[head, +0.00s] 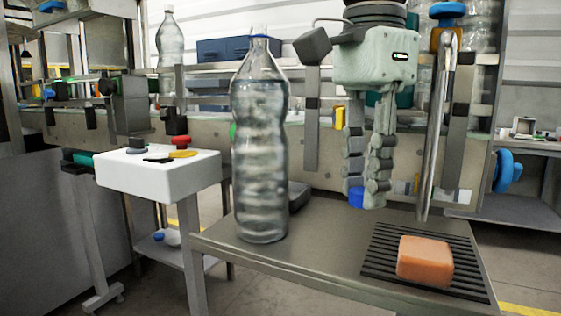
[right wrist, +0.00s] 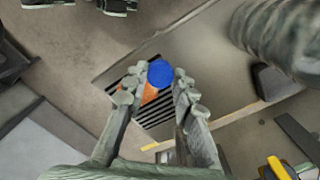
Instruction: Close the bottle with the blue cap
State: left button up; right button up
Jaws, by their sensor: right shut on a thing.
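A clear plastic bottle (head: 262,150) stands upright on the grey side table (head: 320,250), with its neck open at the top. My right gripper (head: 366,190) hangs to the right of the bottle, above the table, fingers pointing down. It is shut on the blue cap (head: 356,197), which shows at the fingertips. In the right wrist view the blue cap (right wrist: 160,73) sits between the two fingertips, and the bottle (right wrist: 285,35) is at the upper right, apart from the gripper. My left gripper is not in view.
An orange sponge (head: 425,260) lies on a black ribbed mat (head: 384,262) at the table's right. A metal tube (head: 436,130) rises behind the mat. A white control box (head: 158,172) with buttons stands left of the bottle. A dark tray (head: 298,195) lies behind the bottle.

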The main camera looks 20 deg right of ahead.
aim_at(259, 92)
jog(key=k+l, duration=0.25)
jog(key=l, duration=0.15)
jog(key=k+l+z, duration=0.1)
jog(key=k+l, duration=0.15)
jog(key=l, duration=0.7)
jog(key=k+z, duration=0.05)
